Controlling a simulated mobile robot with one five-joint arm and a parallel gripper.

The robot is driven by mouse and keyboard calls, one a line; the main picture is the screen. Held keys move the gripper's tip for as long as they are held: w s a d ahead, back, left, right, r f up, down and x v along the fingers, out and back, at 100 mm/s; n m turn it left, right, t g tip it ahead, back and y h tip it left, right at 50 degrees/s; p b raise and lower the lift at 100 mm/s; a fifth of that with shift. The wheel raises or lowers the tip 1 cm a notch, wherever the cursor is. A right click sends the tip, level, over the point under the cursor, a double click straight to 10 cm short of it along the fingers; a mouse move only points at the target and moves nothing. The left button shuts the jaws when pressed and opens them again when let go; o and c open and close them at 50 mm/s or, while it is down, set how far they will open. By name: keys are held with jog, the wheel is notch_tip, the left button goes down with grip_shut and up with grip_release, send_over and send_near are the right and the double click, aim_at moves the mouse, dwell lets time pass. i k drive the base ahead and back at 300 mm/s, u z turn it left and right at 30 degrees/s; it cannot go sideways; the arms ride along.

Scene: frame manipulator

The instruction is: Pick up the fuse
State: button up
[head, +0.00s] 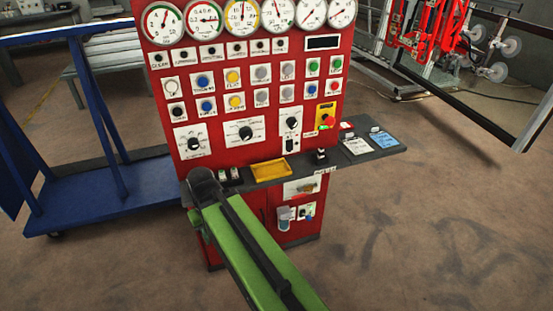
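I cannot tell for sure which piece is the fuse. Two small dark-and-white pieces (229,175) sit on the grey shelf of the red control cabinet, left of the yellow tray. A small dark upright piece (321,155) stands on the shelf right of the tray. My green arm reaches up from the bottom of the head view, and its dark joint covers the shelf's left end. My gripper does not show, so I cannot see whether it holds anything.
The red cabinet (229,143) carries gauges, buttons and knobs. The yellow tray (271,170) looks empty. Cards (356,146) lie on the shelf's right end. A blue cart (110,203) stands left. A red machine (420,30) stands at the back right. The floor at right is clear.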

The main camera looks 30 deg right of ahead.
aim_at(320, 153)
jog(key=u, duration=0.5)
jog(key=k, duration=0.15)
jog(key=u, duration=2.15)
jog(key=k, duration=1.8)
jog(key=z, duration=1.35)
jog(key=i, duration=1)
